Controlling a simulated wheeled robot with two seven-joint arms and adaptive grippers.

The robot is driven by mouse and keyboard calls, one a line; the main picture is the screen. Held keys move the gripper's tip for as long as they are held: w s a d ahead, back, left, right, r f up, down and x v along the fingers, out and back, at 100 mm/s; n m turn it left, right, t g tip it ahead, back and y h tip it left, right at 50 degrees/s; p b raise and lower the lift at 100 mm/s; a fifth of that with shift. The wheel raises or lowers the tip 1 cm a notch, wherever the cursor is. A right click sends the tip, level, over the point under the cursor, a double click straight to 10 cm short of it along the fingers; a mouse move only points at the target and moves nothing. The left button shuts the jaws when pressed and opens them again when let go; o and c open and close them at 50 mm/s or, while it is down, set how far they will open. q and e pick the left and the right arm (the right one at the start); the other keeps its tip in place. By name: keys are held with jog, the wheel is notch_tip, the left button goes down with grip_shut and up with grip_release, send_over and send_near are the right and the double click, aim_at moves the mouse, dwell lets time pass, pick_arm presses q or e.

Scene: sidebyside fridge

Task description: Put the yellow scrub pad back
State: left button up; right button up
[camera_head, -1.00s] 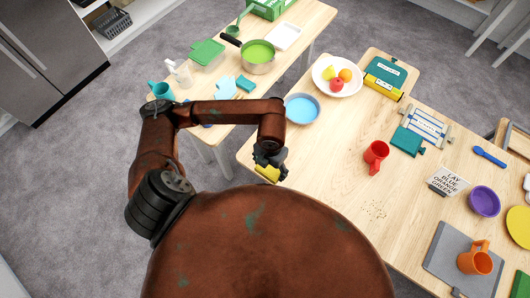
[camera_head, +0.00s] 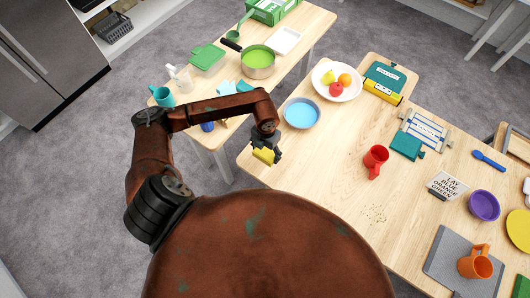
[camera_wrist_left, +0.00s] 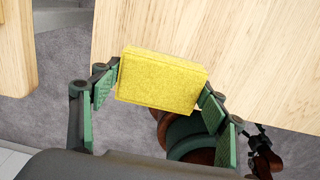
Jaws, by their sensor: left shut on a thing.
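The yellow scrub pad (camera_head: 263,155) is in my left gripper (camera_head: 265,147), near the left edge of the right-hand wooden table (camera_head: 310,165). In the left wrist view the pad (camera_wrist_left: 162,80) is a yellow block held between the two green-padded fingers (camera_wrist_left: 158,92), with the table edge behind it. Its height over the table is hard to tell. My right gripper does not show clearly in the head view.
A blue bowl (camera_head: 302,113) stands just beyond the gripper. Crumbs (camera_head: 375,214) lie on the front of the table. The left table (camera_head: 225,125) holds a green pot (camera_head: 258,61).

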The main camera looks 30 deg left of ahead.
aim_at(265, 153)
pick_arm(q)
jog(key=shift+w+a+f, duration=0.3)
jog(key=shift+w+f, duration=0.05)
jog(key=shift+f, duration=0.15)
jog(key=shift+w+a+f, duration=0.25)
jog(key=shift+w+f, duration=0.05)
jog(key=shift+f, duration=0.2)
jog(key=f, duration=0.3)
jog(key=shift+w+a+p, duration=0.2)
jog(key=shift+w+p, duration=0.1)
jog(key=shift+f, duration=0.2)
jog(key=shift+f, duration=0.2)
jog(key=o, duration=1.1)
